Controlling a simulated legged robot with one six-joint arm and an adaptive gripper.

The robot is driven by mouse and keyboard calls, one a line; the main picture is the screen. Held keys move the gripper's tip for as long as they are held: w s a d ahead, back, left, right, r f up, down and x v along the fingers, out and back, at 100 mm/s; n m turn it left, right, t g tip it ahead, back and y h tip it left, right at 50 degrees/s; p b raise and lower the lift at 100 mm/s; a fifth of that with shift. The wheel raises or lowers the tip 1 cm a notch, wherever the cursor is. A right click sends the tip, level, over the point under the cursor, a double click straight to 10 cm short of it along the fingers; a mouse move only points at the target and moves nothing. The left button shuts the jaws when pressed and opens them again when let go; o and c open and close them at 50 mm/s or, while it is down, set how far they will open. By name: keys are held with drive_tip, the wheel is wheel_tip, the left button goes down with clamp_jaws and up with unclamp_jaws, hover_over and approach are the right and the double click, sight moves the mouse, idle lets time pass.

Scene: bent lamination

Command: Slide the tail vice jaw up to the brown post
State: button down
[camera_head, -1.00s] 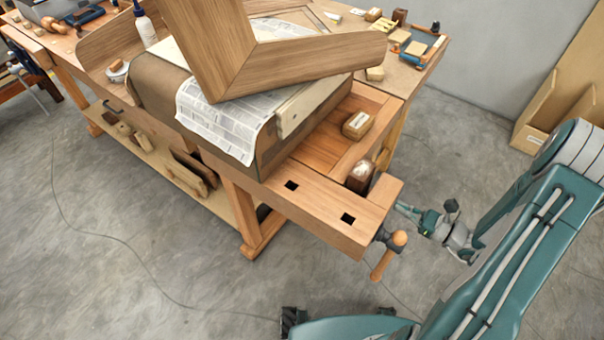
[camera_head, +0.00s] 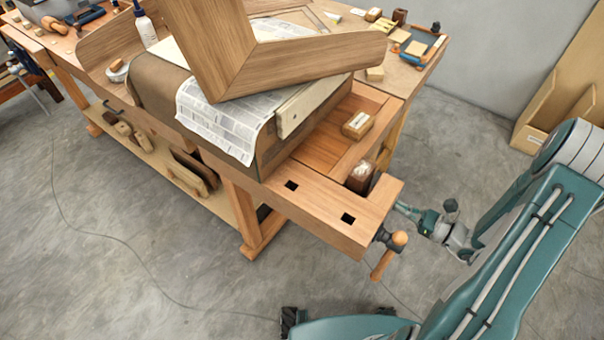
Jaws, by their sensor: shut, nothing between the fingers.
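The tail vice jaw (camera_head: 318,204) is the long pale wooden block with two dark square holes at the bench's near right corner. Its right end rises into a raised block, and a vice screw with a wooden handle (camera_head: 383,264) hangs off that end. The brown post (camera_head: 360,178) is a short dark upright block with a pale top. It stands just behind the jaw, close to the raised end; whether they touch is unclear.
The workbench carries a bent wooden lamination (camera_head: 300,66) over a brown form with newspaper (camera_head: 225,120). A small wooden block (camera_head: 357,125) lies in the bench recess behind the jaw. Bare floor lies in front, with a thin cable across it. Cardboard panels lean at the right wall.

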drive_tip(key=shift+w+a, duration=0.3)
drive_tip(key=shift+a, duration=0.1)
drive_tip(key=shift+w+a, duration=0.4)
drive_tip(key=shift+a, duration=0.3)
idle(0.3)
drive_tip(key=shift+v, duration=3)
